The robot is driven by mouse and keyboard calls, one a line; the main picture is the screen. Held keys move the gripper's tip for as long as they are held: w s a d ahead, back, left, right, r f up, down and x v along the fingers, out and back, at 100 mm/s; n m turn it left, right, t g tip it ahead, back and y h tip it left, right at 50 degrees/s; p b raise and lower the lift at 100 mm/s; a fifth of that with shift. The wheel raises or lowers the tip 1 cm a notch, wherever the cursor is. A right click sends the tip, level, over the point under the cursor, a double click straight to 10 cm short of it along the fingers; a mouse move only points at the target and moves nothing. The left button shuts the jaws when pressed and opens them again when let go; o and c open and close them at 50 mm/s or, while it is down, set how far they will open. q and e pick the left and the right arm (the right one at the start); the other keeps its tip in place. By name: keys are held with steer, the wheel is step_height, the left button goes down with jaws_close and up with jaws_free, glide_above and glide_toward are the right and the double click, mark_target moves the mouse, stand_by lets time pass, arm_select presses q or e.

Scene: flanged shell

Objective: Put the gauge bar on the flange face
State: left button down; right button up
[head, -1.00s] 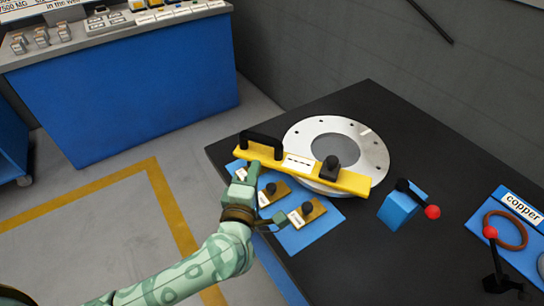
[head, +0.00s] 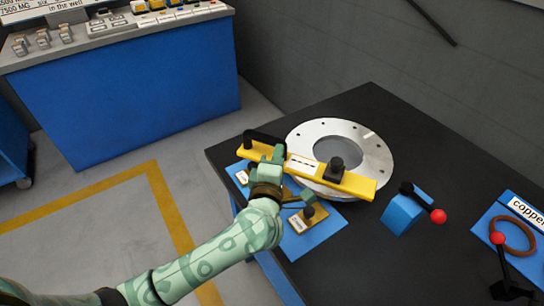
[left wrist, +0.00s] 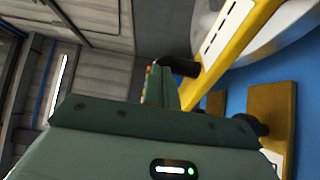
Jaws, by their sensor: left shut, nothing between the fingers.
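My left gripper (head: 278,153) is shut and empty, close beside the bar just right of the handle. I cannot tell whether it touches the bar. The gripper also shows in the left wrist view (left wrist: 160,86). My right gripper is not in view.
A blue mat (head: 298,245) with small brass-coloured pieces lies in front of the flange, partly behind my arm. A blue block with a red-knobbed lever (head: 403,213) stands to the right. A brown ring (head: 515,237) lies on a blue board. The dark tabletop behind is clear.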

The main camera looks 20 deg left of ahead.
arm_select(q)
glide_above(305, 157)
steer(key=shift+w+d, duration=0.25)
steer(key=shift+s+a, duration=0.1)
steer(key=shift+a, duration=0.05)
stand_by(0.8)
steer(key=shift+s, duration=0.1)
